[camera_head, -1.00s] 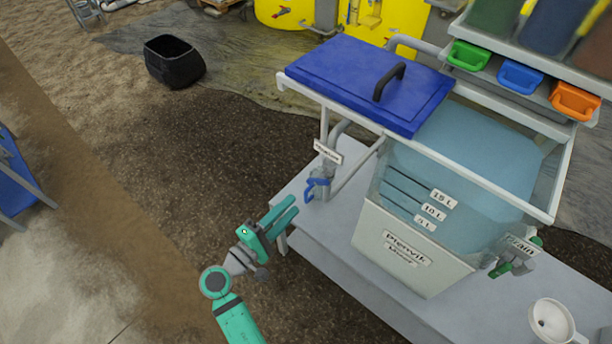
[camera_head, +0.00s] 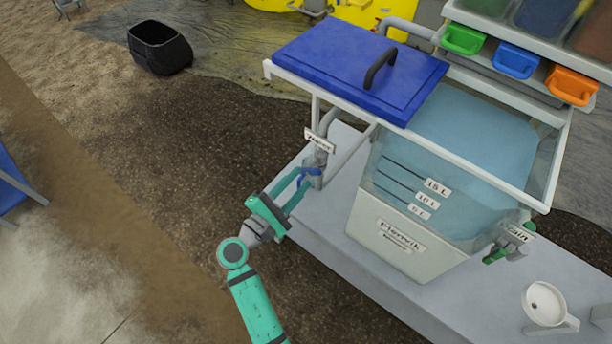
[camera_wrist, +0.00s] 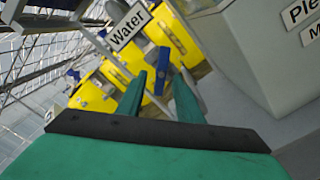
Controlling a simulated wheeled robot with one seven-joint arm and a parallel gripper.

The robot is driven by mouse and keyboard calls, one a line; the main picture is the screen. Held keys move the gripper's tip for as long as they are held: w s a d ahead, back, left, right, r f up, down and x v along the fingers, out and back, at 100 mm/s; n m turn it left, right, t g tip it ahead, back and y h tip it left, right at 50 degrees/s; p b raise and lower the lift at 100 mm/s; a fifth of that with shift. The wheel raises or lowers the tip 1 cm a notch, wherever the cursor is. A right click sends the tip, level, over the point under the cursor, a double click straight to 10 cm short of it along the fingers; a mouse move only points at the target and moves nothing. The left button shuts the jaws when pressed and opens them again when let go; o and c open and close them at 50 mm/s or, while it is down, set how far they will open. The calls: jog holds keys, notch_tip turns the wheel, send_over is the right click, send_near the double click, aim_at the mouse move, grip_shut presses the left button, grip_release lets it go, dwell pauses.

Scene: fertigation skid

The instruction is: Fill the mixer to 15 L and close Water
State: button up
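The mixer (camera_head: 400,248) is a clear tank with a pale lower front, marked 5 L, 10 L and 15 L. Bluish water (camera_head: 470,150) fills it; its surface looks at or above the 15 L line, but the exact level is hard to read. The Water valve's blue handle (camera_head: 311,179) is at the tank's left, below the Water label (camera_head: 319,141). My gripper (camera_head: 303,181) is at this handle with its fingers apart. In the wrist view, the blue handle (camera_wrist: 161,68) lies between the open fingertips (camera_wrist: 161,78); contact is not clear.
The Drain valve (camera_head: 496,254) has a green handle at the right. A white funnel cup (camera_head: 545,302) stands at the bench's right. Open ground lies left.

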aim_at(312, 169)
jog(key=shift+x, duration=1.4)
jog(key=shift+s+d, duration=0.15)
jog(key=shift+d, duration=0.05)
jog(key=shift+c, duration=0.6)
